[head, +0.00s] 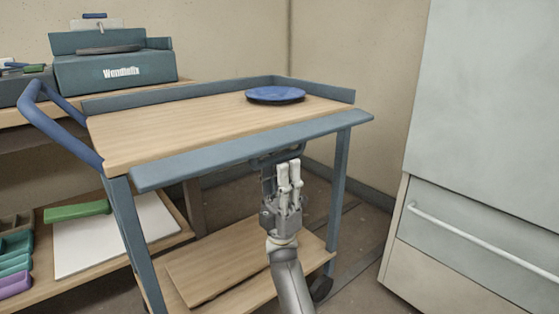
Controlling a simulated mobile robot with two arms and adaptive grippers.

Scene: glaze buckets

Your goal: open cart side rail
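The cart (190,125) has a wooden top and blue-grey frame. Its near side rail (250,152) is a long blue-grey strip along the front edge. It shows its broad face and leans outward from the top, rather than standing up like the back rail (180,97). A dark handle (262,161) hangs under the rail's middle. My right gripper (289,170) points up at this handle from below, its two pale fingers close together. The fingers overlap the handle in the picture; I cannot tell whether they grip it. My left gripper is out of view.
A blue plate (275,94) lies at the cart top's far right. The blue push handle (58,125) sticks out left. A cabinet with a bar handle (480,242) stands right. Shelves with a toolbox (115,70) are behind left. Floor shows between cart and cabinet.

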